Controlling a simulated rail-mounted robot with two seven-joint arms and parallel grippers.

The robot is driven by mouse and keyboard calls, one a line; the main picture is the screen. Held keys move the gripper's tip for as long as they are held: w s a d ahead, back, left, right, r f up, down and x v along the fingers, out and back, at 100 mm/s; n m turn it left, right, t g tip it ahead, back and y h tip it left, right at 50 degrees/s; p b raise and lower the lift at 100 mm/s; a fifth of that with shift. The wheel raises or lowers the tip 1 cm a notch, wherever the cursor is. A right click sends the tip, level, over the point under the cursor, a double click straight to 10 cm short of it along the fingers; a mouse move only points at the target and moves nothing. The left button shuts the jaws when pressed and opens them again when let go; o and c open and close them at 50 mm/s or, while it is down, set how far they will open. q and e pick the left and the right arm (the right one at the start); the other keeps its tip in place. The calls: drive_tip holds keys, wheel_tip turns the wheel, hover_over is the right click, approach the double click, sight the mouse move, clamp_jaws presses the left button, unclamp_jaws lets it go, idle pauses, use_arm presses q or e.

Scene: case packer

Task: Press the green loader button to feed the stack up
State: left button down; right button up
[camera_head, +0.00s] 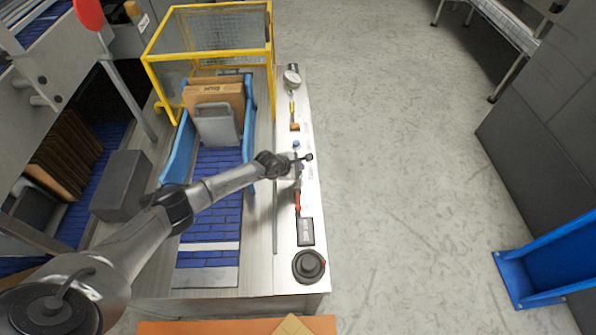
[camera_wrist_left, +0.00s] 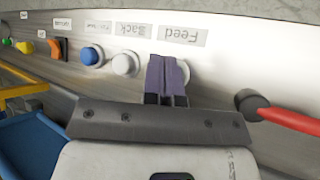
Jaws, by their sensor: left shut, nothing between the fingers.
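A small green button (camera_wrist_left: 25,46) sits at the far left of the panel in the left wrist view, well away from my gripper. My left gripper (camera_wrist_left: 167,78) is shut and empty, its purple-grey fingertips over a pale round button (camera_wrist_left: 184,73) by the label reading "Feed" (camera_wrist_left: 181,34). The fingers hide most of that button, and I cannot tell whether they touch it. A white button (camera_wrist_left: 124,64) and a blue button (camera_wrist_left: 92,56) lie left of the fingers. In the head view my left gripper (camera_head: 299,170) is over the panel strip. My right gripper is not in view.
A red-handled lever (camera_wrist_left: 285,119) stands right of the fingers. An orange switch (camera_wrist_left: 58,48) and yellow button (camera_wrist_left: 7,42) share the panel. A yellow guard frame (camera_head: 208,58), cardboard stack (camera_head: 215,90) and dark grey box (camera_head: 121,185) stand left.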

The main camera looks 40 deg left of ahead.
use_arm(q)
drive_tip(key=shift+f, duration=0.25)
drive_tip(key=shift+f+b, duration=0.25)
drive_tip(key=shift+b, duration=0.1)
drive_tip(key=shift+r, duration=0.15)
idle(0.4)
drive_tip(key=shift+r+p, duration=0.75)
drive_tip(key=shift+p, duration=0.15)
drive_tip(key=shift+r, duration=0.1)
wheel_tip(320, 180, up, 5)
drive_tip(key=p, duration=0.5)
idle(0.5)
